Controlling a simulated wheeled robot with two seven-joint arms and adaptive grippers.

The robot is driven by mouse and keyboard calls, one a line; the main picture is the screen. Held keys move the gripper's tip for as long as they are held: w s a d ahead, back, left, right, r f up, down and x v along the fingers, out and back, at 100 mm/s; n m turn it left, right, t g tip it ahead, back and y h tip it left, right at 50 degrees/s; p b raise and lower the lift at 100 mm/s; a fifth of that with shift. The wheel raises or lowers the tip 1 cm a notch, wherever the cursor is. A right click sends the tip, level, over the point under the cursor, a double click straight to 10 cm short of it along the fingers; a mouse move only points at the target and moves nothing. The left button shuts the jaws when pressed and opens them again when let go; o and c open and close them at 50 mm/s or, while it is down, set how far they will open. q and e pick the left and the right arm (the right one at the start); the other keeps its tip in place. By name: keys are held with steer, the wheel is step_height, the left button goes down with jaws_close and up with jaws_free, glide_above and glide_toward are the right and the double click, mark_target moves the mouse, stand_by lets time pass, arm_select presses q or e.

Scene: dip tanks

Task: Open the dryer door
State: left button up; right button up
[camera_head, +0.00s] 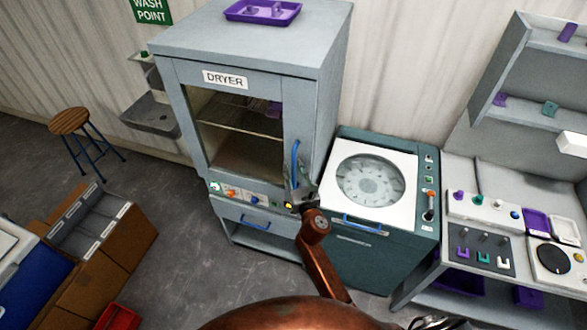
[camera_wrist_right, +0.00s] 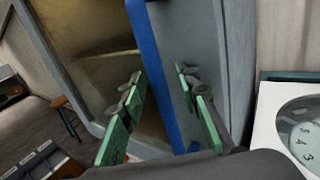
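The grey dryer (camera_head: 250,55) stands at the centre of the head view. Its windowed door (camera_head: 290,110) looks closed, with racks visible behind the glass. A blue vertical handle (camera_head: 295,152) is on the door's right side; it also shows in the right wrist view (camera_wrist_right: 160,70). My right gripper (camera_head: 298,180) is at the handle's lower part. In the right wrist view my right gripper (camera_wrist_right: 160,84) is open, with one green finger on each side of the handle and gaps visible. I cannot tell if either finger touches it. My left gripper is not in view.
A teal washer-like machine (camera_head: 385,240) with a round window stands close right of the dryer. A stool (camera_head: 70,122) and brown boxes (camera_head: 110,270) are left, with clear floor between.

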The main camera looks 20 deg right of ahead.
steer(key=shift+c, duration=0.4)
jaws_close()
